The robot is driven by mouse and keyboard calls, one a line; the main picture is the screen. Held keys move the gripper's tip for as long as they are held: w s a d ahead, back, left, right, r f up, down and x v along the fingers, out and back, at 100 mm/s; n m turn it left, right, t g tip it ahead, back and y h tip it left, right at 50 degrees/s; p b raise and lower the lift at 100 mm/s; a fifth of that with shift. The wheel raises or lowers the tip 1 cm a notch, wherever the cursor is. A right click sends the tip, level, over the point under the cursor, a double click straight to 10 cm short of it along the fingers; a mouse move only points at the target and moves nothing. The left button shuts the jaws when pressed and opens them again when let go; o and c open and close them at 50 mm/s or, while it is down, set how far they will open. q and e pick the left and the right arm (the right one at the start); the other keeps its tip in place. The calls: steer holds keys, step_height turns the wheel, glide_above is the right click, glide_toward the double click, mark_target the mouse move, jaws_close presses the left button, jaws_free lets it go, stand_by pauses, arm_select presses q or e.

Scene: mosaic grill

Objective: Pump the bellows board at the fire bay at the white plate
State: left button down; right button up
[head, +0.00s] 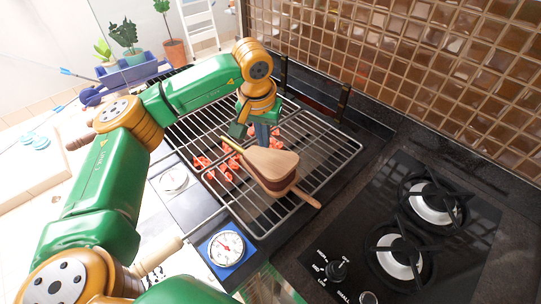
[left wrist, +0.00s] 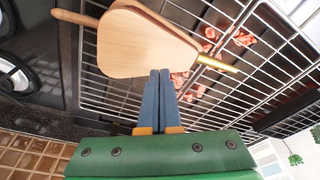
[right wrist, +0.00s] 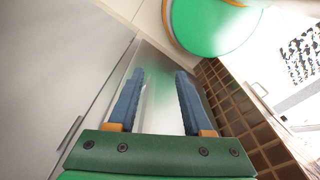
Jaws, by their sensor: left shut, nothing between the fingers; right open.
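The wooden bellows (head: 272,165) lies on the wire grill rack, its pale top board facing up and its brass nozzle (head: 231,144) pointing left. The board also shows in the left wrist view (left wrist: 140,42). My left gripper (head: 264,143) is shut and empty, with its tips at the board's edge near the nozzle end; whether they touch cannot be told. A dial on a pale plate (head: 173,180) sits at the grill's left side, and a dial on a blue plate (head: 222,248) at its front. My right gripper (right wrist: 158,80) is open and empty.
Reddish coals (head: 227,172) glow under the rack (head: 330,140). A black hob (head: 400,235) with burners and a knob lies to the right. A tiled wall (head: 420,60) stands behind.

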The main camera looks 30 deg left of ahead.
mark_target(265, 156)
arm_select(q)
steer(key=shift+f, duration=0.1)
steer(key=shift+f+b, duration=1.8)
steer(key=shift+f, duration=0.4)
step_height(265, 156, up, 5)
steer(key=p, duration=0.4)
steer(key=shift+w+a+f, duration=0.1)
steer(key=shift+a+f, duration=0.05)
steer(key=shift+f, duration=0.05)
steer(key=shift+f, duration=0.1)
step_height(265, 156, up, 6)
steer(key=p, duration=0.5)
